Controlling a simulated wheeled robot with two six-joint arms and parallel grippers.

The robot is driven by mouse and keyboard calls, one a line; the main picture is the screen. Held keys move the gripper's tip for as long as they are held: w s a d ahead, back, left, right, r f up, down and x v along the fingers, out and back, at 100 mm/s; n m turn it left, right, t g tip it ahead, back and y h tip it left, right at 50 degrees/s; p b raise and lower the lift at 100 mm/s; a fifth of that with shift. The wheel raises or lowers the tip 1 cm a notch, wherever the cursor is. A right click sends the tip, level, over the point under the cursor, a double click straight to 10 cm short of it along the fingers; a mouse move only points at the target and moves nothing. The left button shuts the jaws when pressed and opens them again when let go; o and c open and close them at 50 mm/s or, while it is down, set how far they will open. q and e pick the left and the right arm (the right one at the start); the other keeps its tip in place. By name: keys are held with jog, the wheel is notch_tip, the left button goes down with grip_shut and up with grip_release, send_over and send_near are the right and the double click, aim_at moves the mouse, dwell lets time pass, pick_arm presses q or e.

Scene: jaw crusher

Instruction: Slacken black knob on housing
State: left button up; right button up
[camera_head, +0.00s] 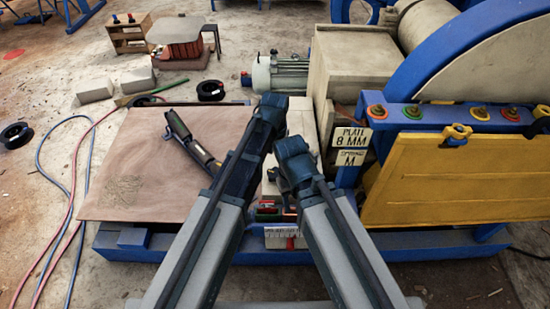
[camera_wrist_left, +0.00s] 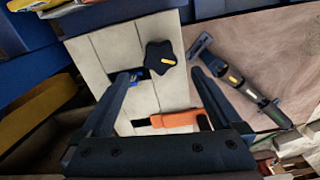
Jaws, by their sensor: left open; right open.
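The black star-shaped knob (camera_wrist_left: 160,57), with a yellow mark, sits on the pale grooved housing (camera_wrist_left: 105,52) in the left wrist view. My left gripper (camera_wrist_left: 162,74) is open, its two fingers on either side of the view. The knob shows beyond the fingertips and between them, and no contact is visible. In the head view the knob is not visible, and my arms cover much of that area. The housing (camera_head: 302,116) shows partly behind them. My right gripper (camera_head: 290,150) is beside the left arm in the head view, open, with its fingertips hard to make out.
An orange-handled item (camera_wrist_left: 180,118) lies below the knob in the left wrist view. A dark tool (camera_head: 192,142) lies on the brown board (camera_head: 130,160). A yellow panel (camera_head: 455,180) and blue machine frame stand at right. Hoses run along the floor at left.

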notch_tip(320, 180, up, 7)
jog(key=p, duration=0.5)
jog(key=shift+p, duration=0.35)
